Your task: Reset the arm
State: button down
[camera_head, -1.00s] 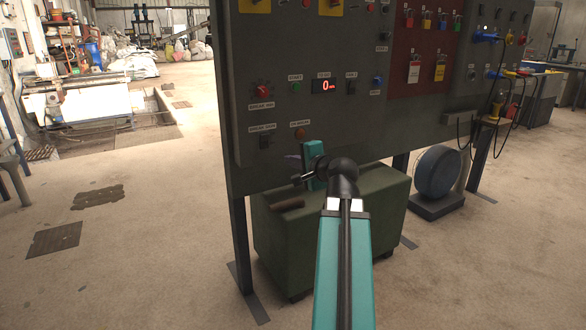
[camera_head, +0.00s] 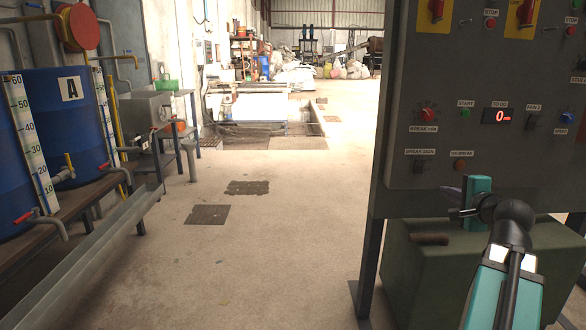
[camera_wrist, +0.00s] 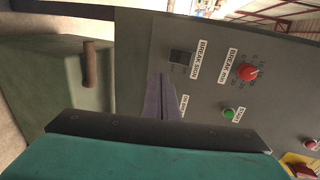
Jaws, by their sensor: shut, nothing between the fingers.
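My teal arm (camera_head: 492,296) reaches up from the lower right of the head view. Its wrist is folded in front of the lower part of the grey control panel (camera_head: 400,110). My gripper (camera_head: 448,191) has slim purple-grey fingers, shut together with nothing between them.
A green box (camera_head: 400,265) with a brown handle (camera_head: 429,238) stands below the panel. A dark panel leg (camera_head: 368,265) reaches the floor. Blue drums (camera_head: 75,120) on a bench line the left side. The concrete floor (camera_head: 280,220) between is clear, with dark grates.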

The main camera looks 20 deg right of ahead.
jog(key=w+a+f+n+g+y+p, duration=0.1)
jog(key=w+a+f+y+p, duration=0.1)
jog(key=w+a+f+p, duration=0.3)
jog(key=w+a+f+y+p, duration=0.1)
jog(key=w+a+p, duration=0.2)
jog(key=a, duration=0.4)
jog(key=w+a+f+n+g+y+p, duration=0.1)
jog(key=w+a+f+y+p, duration=0.1)
jog(key=w+a+f+p, duration=0.3)
jog(key=s+a+f+n+g+y+p, duration=0.2)
jog(key=a+f+g+p, duration=0.15)
jog(key=a+f, duration=0.45)
jog(key=s+a+f+n+g+y+p, duration=0.15)
jog(key=a+f+p, duration=0.35)
jog(key=a, duration=0.6)
jog(key=s+a+f+n+g+p, duration=0.35)
jog(key=s+a+f, duration=0.3)
jog(key=s, duration=0.25)
jog(key=s+a+f+n+g+p, duration=0.3)
jog(key=s+a+f+g+p, duration=0.25)
jog(key=s, duration=0.45)
jog(key=s+d+f+n+g+h+p, duration=0.1)
jog(key=s+n, duration=0.3)
jog(key=s, duration=0.5)
jog(key=s+f+n+g+h+p, duration=0.2)
jog(key=s+n, duration=0.3)
jog(key=s, duration=0.4)
jog(key=shift+s+d+f+g+h, duration=0.3)
jog(key=shift+d+f+g+h, duration=0.1)
jog(key=shift+f+h, duration=0.3)
